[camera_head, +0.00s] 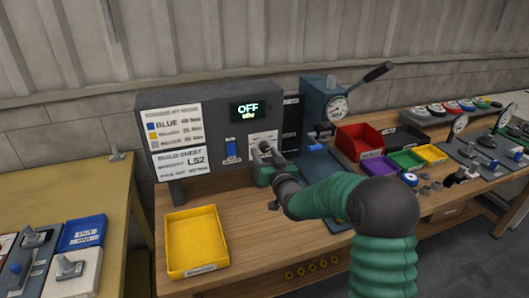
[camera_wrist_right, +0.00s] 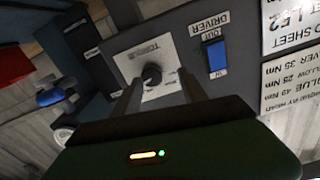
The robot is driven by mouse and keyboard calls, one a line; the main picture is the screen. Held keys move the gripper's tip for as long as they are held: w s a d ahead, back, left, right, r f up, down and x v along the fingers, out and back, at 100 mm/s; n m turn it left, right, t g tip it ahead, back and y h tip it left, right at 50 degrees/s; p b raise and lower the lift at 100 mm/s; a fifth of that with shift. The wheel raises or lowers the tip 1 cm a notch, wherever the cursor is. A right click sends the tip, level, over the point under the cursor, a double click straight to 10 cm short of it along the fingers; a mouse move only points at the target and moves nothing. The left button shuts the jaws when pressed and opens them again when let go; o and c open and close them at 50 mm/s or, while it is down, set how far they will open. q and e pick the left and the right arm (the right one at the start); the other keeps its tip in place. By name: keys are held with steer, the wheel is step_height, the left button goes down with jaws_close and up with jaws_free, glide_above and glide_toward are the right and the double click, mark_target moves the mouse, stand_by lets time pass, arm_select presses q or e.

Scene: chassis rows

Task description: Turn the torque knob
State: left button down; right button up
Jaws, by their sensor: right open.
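The torque knob (camera_wrist_right: 152,75) is a small dark round knob on a white plate labelled TORQUE, on the dark grey panel (camera_head: 182,101). In the right wrist view it sits between the two fingers of my right gripper (camera_wrist_right: 157,92), which are apart with a gap on both sides. I cannot tell how far the fingertips are from the panel. In the head view my right gripper (camera_head: 264,149) is at the plate and mostly hides the knob. The panel display (camera_head: 247,110) reads OFF. My left gripper does not show.
A blue switch (camera_head: 231,149) labelled DRIVER is left of the knob plate. A yellow tray (camera_head: 195,241) stands on the bench in front. A gauge press (camera_head: 325,105) with a lever stands right of the panel. Red (camera_head: 361,139), purple, green and yellow bins lie further right.

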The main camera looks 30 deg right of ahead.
steer(key=shift+d+r, duration=0.4)
steer(key=shift+d, duration=0.5)
steer(key=c, duration=0.6)
steer(key=shift+a+r, duration=0.2)
steer(key=shift+a, duration=0.05)
jaws_close()
steer(key=c, duration=0.5)
jaws_free()
steer(key=shift+a+f, duration=0.1)
steer(key=shift+a, duration=0.1)
